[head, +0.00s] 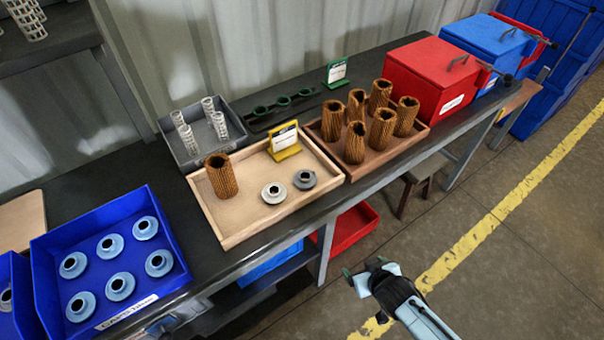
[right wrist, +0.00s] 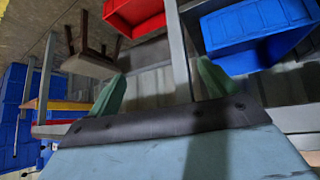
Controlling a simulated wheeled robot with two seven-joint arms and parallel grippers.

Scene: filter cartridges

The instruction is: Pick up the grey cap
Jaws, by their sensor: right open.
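A grey cap (head: 305,179) lies in the light wooden tray (head: 240,228), at its right end. A white cap (head: 273,192) lies just left of it in the same tray. My right gripper (head: 364,270) is open and empty, in front of the bench and low over the floor, well short of the tray. Its green fingers show spread apart in the right wrist view (right wrist: 165,90), with nothing between them. My left gripper does not show in the head view.
A brown pleated cartridge (head: 221,174) and a yellow sign stand in the wooden tray. A brown tray (head: 346,169) holds several cartridges to the right. A blue bin (head: 170,285) holds several light blue caps. The bench's front edge lies between my right gripper and the trays.

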